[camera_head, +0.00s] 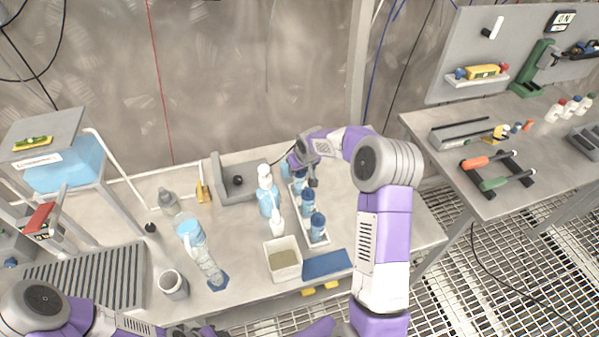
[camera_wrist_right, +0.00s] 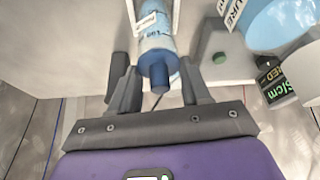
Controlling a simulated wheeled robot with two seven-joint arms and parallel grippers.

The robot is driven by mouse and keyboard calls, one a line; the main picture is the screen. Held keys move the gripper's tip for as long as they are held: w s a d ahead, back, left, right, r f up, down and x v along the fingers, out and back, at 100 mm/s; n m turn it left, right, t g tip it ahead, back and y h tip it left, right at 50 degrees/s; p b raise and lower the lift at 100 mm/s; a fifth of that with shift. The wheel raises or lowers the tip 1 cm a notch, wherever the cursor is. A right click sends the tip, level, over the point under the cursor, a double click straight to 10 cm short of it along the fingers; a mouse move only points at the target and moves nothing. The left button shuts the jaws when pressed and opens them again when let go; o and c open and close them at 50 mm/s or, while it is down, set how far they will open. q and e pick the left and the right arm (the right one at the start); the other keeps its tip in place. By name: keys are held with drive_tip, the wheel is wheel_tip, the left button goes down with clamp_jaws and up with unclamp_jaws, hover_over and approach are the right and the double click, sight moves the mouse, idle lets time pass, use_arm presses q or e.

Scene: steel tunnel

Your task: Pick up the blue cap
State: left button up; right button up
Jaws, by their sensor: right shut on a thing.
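In the right wrist view a blue cap (camera_wrist_right: 159,75) tops a clear bottle with a white and blue label (camera_wrist_right: 155,42). My right gripper (camera_wrist_right: 160,88) has one finger on each side of the cap and is shut on it. In the head view my right gripper (camera_head: 311,180) is at the back end of a white rack (camera_head: 320,240) and mostly hides the bottle there. Other blue-capped bottles (camera_head: 318,228) stand in the rack in front of it. My left gripper (camera_head: 205,331) is partly cut off at the bottom edge, and its jaws are unclear.
Left of the rack stand a blue wash bottle (camera_head: 268,200) and a white spray bottle (camera_head: 277,222). A square beige container (camera_head: 283,258) and a blue pad (camera_head: 327,264) lie in front. A grey device (camera_head: 238,180) stands behind. A second bench (camera_head: 520,190) with tools is at right.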

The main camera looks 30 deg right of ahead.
wheel_tip(320, 180, up, 10)
drive_tip(key=shift+r+p, duration=0.1)
drive_tip(key=shift+p, duration=0.55)
